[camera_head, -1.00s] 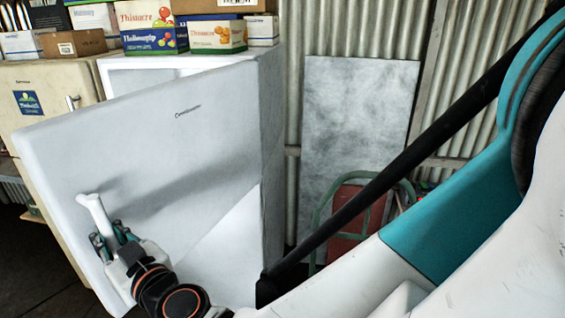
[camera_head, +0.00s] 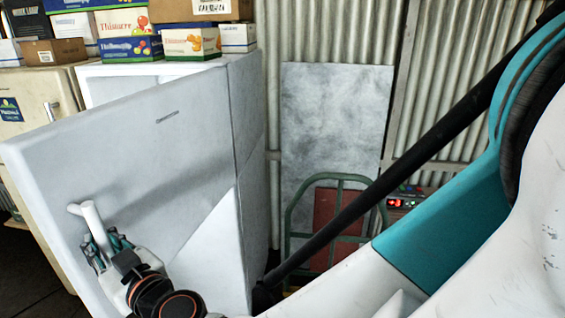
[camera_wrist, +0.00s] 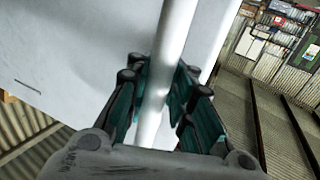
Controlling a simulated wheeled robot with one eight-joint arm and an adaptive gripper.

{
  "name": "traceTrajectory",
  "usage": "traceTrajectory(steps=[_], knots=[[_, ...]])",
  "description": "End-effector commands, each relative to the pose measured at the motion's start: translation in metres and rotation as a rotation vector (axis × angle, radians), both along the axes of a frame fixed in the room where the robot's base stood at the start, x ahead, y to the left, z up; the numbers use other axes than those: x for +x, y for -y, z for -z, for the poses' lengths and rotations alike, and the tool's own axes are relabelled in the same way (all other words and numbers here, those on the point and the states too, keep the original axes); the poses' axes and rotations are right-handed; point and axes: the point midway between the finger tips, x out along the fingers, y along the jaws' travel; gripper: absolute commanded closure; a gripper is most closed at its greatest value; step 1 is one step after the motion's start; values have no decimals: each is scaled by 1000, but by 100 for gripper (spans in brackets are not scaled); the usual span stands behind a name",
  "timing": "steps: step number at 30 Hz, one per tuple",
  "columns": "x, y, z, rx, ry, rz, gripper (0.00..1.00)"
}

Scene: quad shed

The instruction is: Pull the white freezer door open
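The white freezer door (camera_head: 150,140) stands ajar, swung out from the white freezer body (camera_head: 245,140), with a gap showing behind its top edge. Its white bar handle (camera_head: 88,215) is near the door's lower left edge. It also crosses the wrist view (camera_wrist: 170,45) from the top centre down between the fingers. My gripper (camera_head: 108,246) is at the handle, with its teal-padded fingers (camera_wrist: 160,100) on both sides of the bar, closed around it. Part of the bar's lower end is hidden by the gripper. The freezer's inside is mostly hidden behind the door.
Several boxes (camera_head: 190,42) stand on top of the freezer. A cream fridge (camera_head: 45,100) is to its left. A grey panel (camera_head: 335,120) leans on the corrugated wall, with a green-framed hand truck (camera_head: 330,180) before it. Dark floor shows at the lower left.

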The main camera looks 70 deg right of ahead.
Motion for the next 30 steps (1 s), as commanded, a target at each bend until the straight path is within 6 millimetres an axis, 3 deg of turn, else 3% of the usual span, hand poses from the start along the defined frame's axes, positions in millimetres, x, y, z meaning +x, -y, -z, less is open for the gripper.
traceTrajectory(steps=[2, 17, 30], knots=[[1, 2, 0, 0, 0, 5, 63], [0, 3, -4, -2, 0, 8, 63], [0, 2, -35, -2, 0, 6, 63]])
